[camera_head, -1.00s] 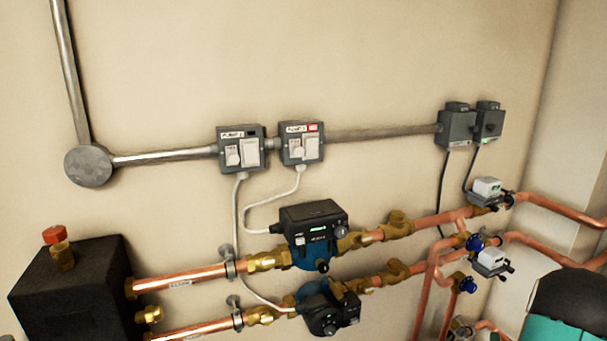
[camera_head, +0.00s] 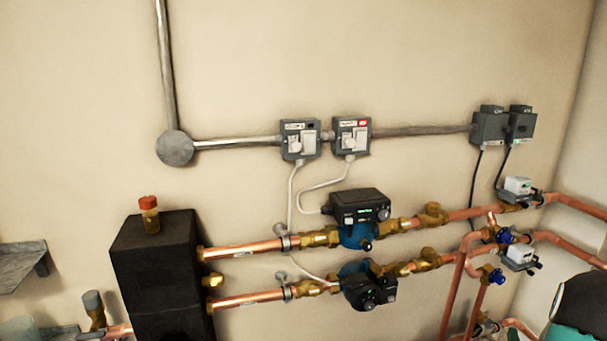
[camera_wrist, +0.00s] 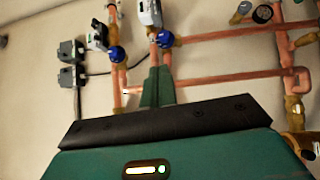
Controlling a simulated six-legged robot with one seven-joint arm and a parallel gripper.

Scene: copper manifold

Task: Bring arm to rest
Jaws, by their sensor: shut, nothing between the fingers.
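My gripper (camera_wrist: 157,86) shows in the wrist view as two green fingers pressed together above a dark band and a green housing with a lit strip. It is shut and empty. Behind it are copper pipes and two blue-capped valves; the fingers overlap the pipes in the picture, but I cannot tell the gap. In the head view, a teal and black part of my arm (camera_head: 580,312) shows at the lower right corner, beside the pipes. The rest of the arm is out of view.
Two pumps (camera_head: 364,222) sit on copper pipes right of a black block (camera_head: 158,262). Switch boxes (camera_head: 299,140) and grey conduit run along the wall above. A grey shelf (camera_head: 22,262) juts out at left. Valve actuators (camera_head: 518,188) are at right.

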